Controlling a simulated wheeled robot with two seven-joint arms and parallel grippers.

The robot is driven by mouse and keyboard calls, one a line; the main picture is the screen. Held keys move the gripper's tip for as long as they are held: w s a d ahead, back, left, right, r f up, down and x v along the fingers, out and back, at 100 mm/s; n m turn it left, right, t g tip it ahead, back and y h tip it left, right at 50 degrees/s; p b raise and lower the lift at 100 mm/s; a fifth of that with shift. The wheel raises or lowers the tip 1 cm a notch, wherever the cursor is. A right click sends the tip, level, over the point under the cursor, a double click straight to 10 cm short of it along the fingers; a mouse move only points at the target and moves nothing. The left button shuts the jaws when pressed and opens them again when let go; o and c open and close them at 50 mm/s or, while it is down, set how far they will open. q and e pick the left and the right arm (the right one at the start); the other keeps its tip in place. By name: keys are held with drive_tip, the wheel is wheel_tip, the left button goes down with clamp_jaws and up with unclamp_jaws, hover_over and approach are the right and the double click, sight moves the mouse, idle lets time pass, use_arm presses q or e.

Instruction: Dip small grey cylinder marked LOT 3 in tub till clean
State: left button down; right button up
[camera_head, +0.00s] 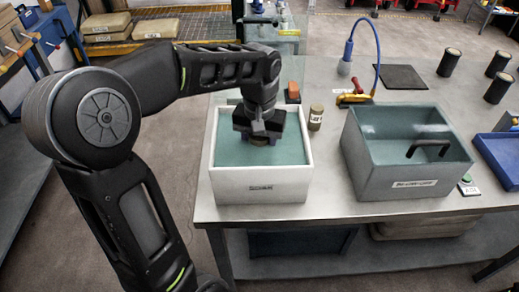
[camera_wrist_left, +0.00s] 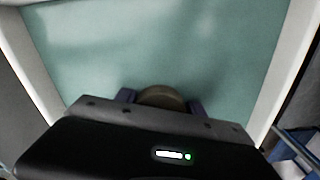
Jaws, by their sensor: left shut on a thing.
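My left gripper (camera_head: 262,136) points down inside the white tub (camera_head: 262,190), low over its green-blue liquid. It is shut on a small cylinder, whose round brownish end shows between the fingers in the left wrist view (camera_wrist_left: 161,97). The gripper hides most of this cylinder, so I cannot read a mark on it or tell how deep it sits. The tub's front label seems to read SOAK. Another small tan-grey cylinder (camera_head: 316,118) with a pale label stands upright on the table just right of the tub; its label is too small to read surely. My right gripper is not in view.
A grey-green box (camera_head: 400,190) with a black handle inside stands right of the tub. Several black cylinders (camera_head: 449,62) and a blue tray (camera_head: 500,157) stand right.

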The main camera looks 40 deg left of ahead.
use_arm(q)
drive_tip(key=shift+r, duration=0.15)
idle(0.5)
drive_tip(key=shift+r+p, duration=0.25)
drive_tip(key=shift+p, duration=0.15)
drive_tip(key=shift+f, duration=0.2)
idle(0.3)
drive_tip(key=shift+f+b, duration=0.25)
drive_tip(key=shift+b, duration=0.05)
drive_tip(key=shift+r, duration=0.15)
idle(0.4)
drive_tip(key=shift+r+p, duration=0.3)
drive_tip(key=shift+p, duration=0.1)
wheel_tip(320, 180, up, 13)
drive_tip(key=p, duration=1)
drive_tip(key=shift+r, duration=0.15)
idle(0.6)
